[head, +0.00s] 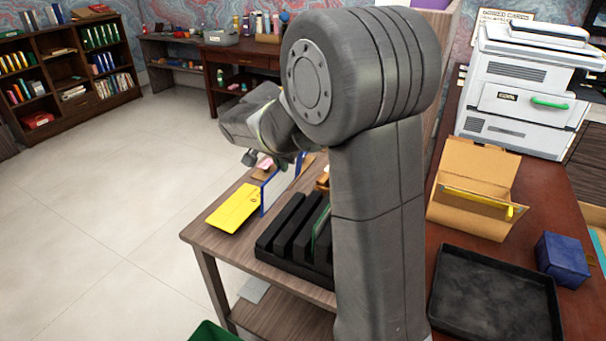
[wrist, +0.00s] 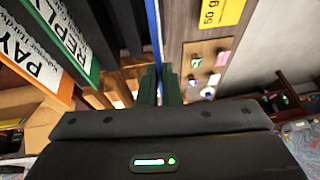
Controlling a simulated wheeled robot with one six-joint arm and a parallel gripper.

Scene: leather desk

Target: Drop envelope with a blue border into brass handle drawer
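The envelope with a blue border (head: 281,184) stands upright on edge at the table, between a yellow envelope and a black slotted rack. In the wrist view it shows edge-on as a thin blue line (wrist: 156,40) between the fingers. My gripper (wrist: 159,82) is shut on it; in the head view the fingertips are mostly hidden behind my arm. A dark wooden desk (head: 262,60) with drawer fronts stands at the back wall. Its handles are too small to make out, so I cannot tell which drawer has brass.
The black rack (head: 283,232) holds a green-edged envelope (wrist: 88,70); an orange-edged one (wrist: 35,65) is beside it. The yellow envelope (head: 235,207) lies left of the rack. A cardboard box (head: 473,185), black tray (head: 495,295) and printer (head: 525,90) stand right. Floor at left is clear.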

